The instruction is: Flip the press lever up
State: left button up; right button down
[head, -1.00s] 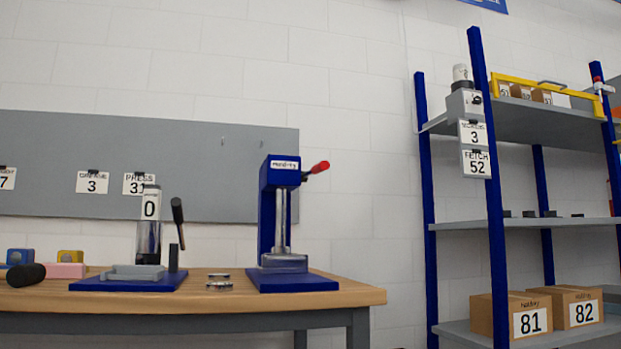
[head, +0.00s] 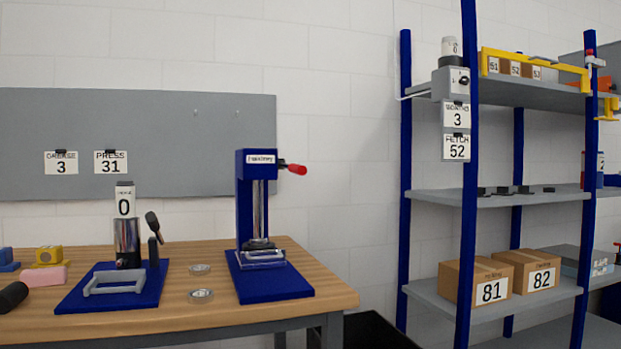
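The blue press (head: 243,200) stands on a blue base plate near the right end of the wooden table, with a white label on its head and a bright vertical column. Its press lever (head: 293,168) has a red handle and sticks out from the right of the head, roughly level, its tip slightly low in the picture. A clear or silvery block (head: 262,259) sits at the foot of the column. Neither of my grippers shows in the head view, and nothing touches the lever.
A second fixture (head: 127,240) with a "0" label and black-knobbed lever stands left of the press on the wooden table (head: 215,318). Two metal discs (head: 200,295) lie between them. A blue-post shelf (head: 405,180) with boxes stands right. A dark bin (head: 375,332) is below the table's right end.

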aim_at(301, 169)
jog(key=i+l+u, duration=0.35)
jog(key=i+l, duration=0.15)
jog(key=i+l+u, duration=0.2)
jog(key=l, duration=0.25)
jog(key=i+l+u, duration=0.2)
jog(key=l, duration=0.15)
jog(key=i+l+u, duration=0.15)
jog(key=l, duration=0.25)
jog(key=i+l+u, duration=0.2)
jog(key=l, duration=0.25)
